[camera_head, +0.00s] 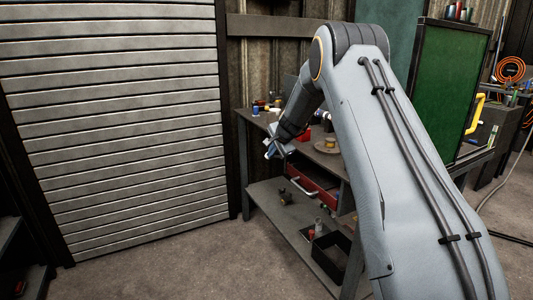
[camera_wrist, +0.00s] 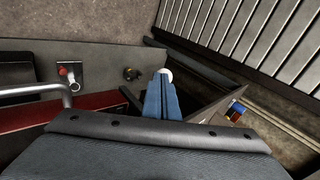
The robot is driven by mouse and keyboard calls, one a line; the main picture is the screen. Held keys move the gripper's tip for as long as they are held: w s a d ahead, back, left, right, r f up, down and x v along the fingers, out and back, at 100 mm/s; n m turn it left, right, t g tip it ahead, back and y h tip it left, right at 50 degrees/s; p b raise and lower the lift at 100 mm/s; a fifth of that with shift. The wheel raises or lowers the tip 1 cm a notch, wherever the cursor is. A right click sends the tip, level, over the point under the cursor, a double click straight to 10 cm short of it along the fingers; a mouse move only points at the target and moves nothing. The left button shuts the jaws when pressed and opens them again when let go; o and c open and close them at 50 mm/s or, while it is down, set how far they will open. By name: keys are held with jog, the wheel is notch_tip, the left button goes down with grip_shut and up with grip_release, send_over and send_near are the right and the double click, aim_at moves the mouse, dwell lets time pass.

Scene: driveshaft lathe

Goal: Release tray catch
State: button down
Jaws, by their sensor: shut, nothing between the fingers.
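My gripper (camera_head: 270,150) is at the left end of the workbench, in front of the red drawer. In the wrist view its blue fingers (camera_wrist: 161,93) are together and empty. A small white round piece (camera_wrist: 166,74) shows right at the fingertips; I cannot tell if they touch it. I cannot tell for certain which of these is the tray catch. The red drawer (camera_head: 316,189) has a silver bar handle (camera_wrist: 58,92), left of the fingers.
The lower shelf (camera_head: 268,194) holds a small dark part (camera_wrist: 131,74) and an open black bin (camera_head: 331,256). Small items and a round plate (camera_head: 326,146) are on the bench top. A slatted shutter (camera_head: 120,120) stands at the left. The floor before it is clear.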

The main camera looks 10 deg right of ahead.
jog(key=f+b, duration=0.1)
jog(key=a+f+b, duration=0.1)
jog(key=f, duration=0.1)
jog(key=f+b, duration=0.1)
jog(key=b, duration=0.1)
jog(key=shift+s+a+f, duration=0.2)
jog(key=shift+a+f, duration=0.1)
jog(key=shift+f, duration=0.05)
jog(key=shift+r+p, duration=0.8)
jog(key=shift+p, duration=0.05)
jog(key=s+a+r, duration=0.3)
jog(key=s+r, duration=0.4)
jog(key=s, duration=0.4)
jog(key=shift+a+r, duration=0.2)
jog(key=shift+r, duration=0.05)
jog(key=shift+s, duration=0.1)
